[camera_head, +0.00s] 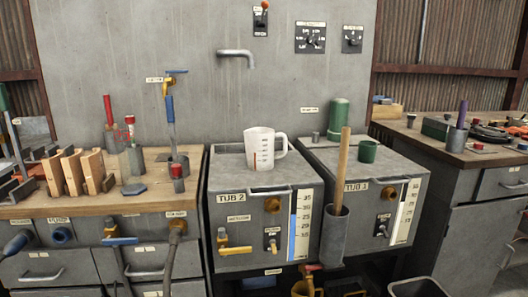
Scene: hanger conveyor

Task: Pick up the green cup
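I cannot tell whether this taller one is also a cup. My gripper is not in view.
A wooden-handled tool stands in a grey tube (334,236) in front of TUB 1. A white measuring jug (264,149) stands on TUB 2 (232,176). A wooden bench with tools (148,190) is at left; another bench (428,143) is at right.

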